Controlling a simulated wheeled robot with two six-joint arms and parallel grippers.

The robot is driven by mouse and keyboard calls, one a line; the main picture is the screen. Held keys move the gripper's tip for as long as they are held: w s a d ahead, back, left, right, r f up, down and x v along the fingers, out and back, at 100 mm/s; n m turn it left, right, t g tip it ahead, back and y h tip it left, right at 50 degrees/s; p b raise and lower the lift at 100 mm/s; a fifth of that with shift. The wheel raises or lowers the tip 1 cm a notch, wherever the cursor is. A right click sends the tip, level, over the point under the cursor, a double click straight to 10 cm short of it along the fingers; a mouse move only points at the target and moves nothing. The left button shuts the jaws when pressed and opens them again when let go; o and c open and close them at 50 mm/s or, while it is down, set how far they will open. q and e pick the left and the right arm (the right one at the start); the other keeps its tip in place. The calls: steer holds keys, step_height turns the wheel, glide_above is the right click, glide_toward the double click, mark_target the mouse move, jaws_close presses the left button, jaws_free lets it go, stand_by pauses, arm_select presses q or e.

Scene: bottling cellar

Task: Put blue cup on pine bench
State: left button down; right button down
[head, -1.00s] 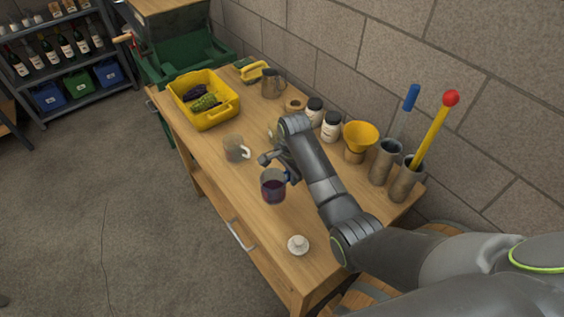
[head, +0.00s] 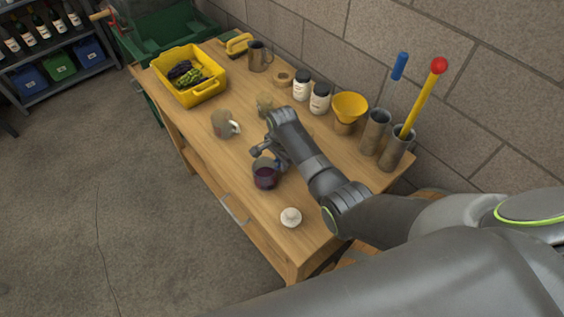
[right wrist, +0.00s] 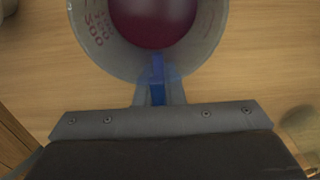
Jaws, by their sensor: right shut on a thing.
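The cup (head: 264,178) is see-through and holds dark red liquid. In the right wrist view the cup (right wrist: 85,25) shows measuring marks and a blue handle (right wrist: 157,68). My right gripper (head: 279,161) is shut on that handle; its jaws also show in the wrist view (right wrist: 158,94). The cup looks upright over the front part of the pine bench (head: 212,158). I cannot tell whether its base touches the wood. My left gripper is not in view.
A grey mug with a white handle (head: 222,125) stands left of the cup, and a white knobbed thing (head: 291,217) stands nearer. A yellow crate (head: 201,96), jars (head: 319,100), a yellow funnel (head: 350,106) and metal tubes (head: 394,153) line the back. Bare wood surrounds the cup.

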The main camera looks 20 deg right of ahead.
steer(key=c, duration=1.5)
jaws_free()
steer(key=shift+r, duration=0.1)
steer(key=shift+r, duration=0.55)
step_height(320, 180, up, 11)
steer(key=shift+f, duration=0.1)
